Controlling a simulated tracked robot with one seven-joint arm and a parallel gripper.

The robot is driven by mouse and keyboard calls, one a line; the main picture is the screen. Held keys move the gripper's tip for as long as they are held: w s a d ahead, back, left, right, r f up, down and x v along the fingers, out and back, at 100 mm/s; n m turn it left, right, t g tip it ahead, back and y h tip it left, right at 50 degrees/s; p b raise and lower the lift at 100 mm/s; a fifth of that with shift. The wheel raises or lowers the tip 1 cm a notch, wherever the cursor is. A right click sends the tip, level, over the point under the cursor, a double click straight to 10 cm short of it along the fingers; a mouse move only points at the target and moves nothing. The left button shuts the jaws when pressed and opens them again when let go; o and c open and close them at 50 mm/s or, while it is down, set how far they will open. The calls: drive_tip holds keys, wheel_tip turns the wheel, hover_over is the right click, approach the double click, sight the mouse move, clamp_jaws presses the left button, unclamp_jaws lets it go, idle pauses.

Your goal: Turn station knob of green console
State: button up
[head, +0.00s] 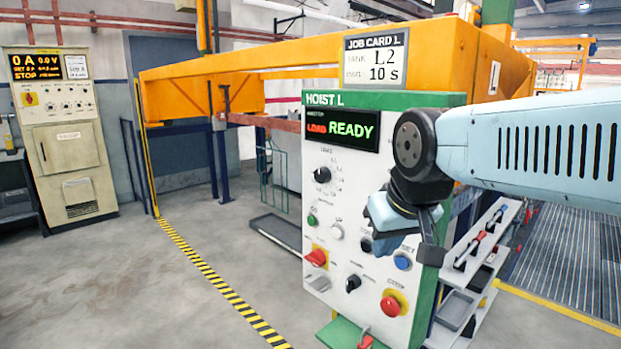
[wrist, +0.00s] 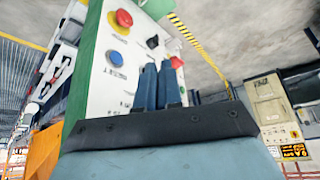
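The green console (head: 372,99), labelled HOIST L, has a white front with knobs and buttons. A black rotary knob (head: 321,174) at its upper left, with small marks around it, looks like the station knob; its label is too small to read. My gripper (head: 372,220) is at the console's right half, to the right of and lower than that knob, apart from it. In the wrist view its two blue fingers (wrist: 160,85) lie nearly together with nothing visible between them. They cover part of the panel. Contact with the panel cannot be told.
Near my gripper are a blue button (head: 402,262), a red stop button (head: 394,303), a black knob (head: 353,284) and a red switch (head: 316,257). The display (head: 341,131) reads READY. A job card (head: 375,58) shows L2, 10 s. A shelf (head: 470,290) stands right; floor left is open.

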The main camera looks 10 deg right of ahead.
drive_tip(key=shift+o, duration=1.4)
drive_tip(key=shift+w+f+n+g+h, duration=0.2)
drive_tip(key=shift+f+n+g+h, duration=0.15)
drive_tip(key=shift+n, duration=0.35)
drive_tip(key=o, duration=0.3)
drive_tip(key=n+g+h, duration=0.1)
drive_tip(key=w+f+n, duration=0.1)
drive_tip(key=n, duration=0.1)
drive_tip(key=shift+w+d+g+h, duration=0.1)
drive_tip(key=shift+d+g+h, duration=0.05)
drive_tip(key=shift+g+h, duration=0.2)
drive_tip(key=o, duration=0.5)
drive_tip(key=w+n+h, duration=0.1)
drive_tip(key=n, duration=0.1)
drive_tip(key=w+n+g+h, duration=0.1)
drive_tip(key=n+h, duration=0.1)
drive_tip(key=w+n+h, duration=0.1)
drive_tip(key=w+n, duration=0.1)
drive_tip(key=shift+r+n+g+h, duration=0.15)
drive_tip(key=shift+n+g+h, duration=0.15)
drive_tip(key=shift+n+h, duration=0.1)
drive_tip(key=n+t+h, duration=0.8)
drive_tip(key=n, duration=0.8)
approach(319, 178)
drive_tip(key=x, duration=0.8)
drive_tip(key=shift+c, duration=0.2)
drive_tip(key=c, duration=1)
